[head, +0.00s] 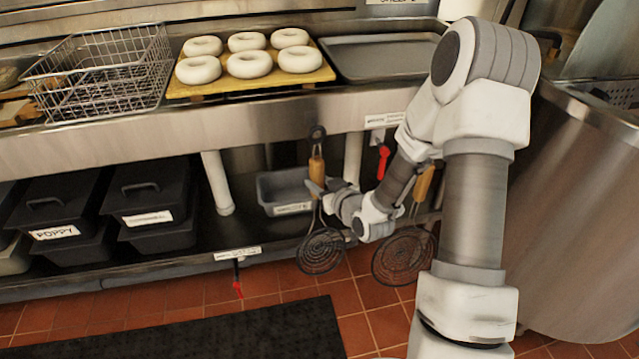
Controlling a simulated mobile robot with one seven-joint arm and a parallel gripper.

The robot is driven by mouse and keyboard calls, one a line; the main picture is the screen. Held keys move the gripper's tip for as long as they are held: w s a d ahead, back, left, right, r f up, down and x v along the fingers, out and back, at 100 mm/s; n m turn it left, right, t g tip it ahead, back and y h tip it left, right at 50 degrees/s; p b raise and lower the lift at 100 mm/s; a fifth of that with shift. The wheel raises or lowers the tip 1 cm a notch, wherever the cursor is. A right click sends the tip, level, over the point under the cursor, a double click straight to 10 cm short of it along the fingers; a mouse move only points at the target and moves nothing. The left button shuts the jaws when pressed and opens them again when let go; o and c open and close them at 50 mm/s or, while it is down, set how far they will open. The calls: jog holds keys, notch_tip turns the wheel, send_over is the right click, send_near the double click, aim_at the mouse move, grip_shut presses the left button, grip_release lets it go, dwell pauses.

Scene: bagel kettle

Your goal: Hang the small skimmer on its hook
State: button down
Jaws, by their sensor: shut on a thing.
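A skimmer with a wooden handle (316,168), a dark ring at its top and a round dark wire head (320,251) hangs upright in my gripper (318,188). My gripper is shut on it at the lower handle. Its head looks smaller than that of a second skimmer (405,256), which hangs to the right, partly hidden by my arm. A red hook (383,162) hangs below a label on the counter's front edge. Another red hook (238,288) hangs below a label on the lower shelf's edge. The label text is too small to read.
Above, the steel counter (200,128) holds a wire basket (102,75), bagels on a yellow board (250,84) and an empty tray (385,60). Black lidded bins (148,190) and a grey tub (285,186) sit below. A large steel kettle (590,220) stands right.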

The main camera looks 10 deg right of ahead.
jog(key=shift+c, duration=2.2)
grip_release()
jog(key=shift+s, duration=0.15)
jog(key=p+v, duration=1.6)
jog(key=v, duration=0.1)
jog(key=shift+d+r, duration=0.1)
jog(key=shift+r, duration=0.05)
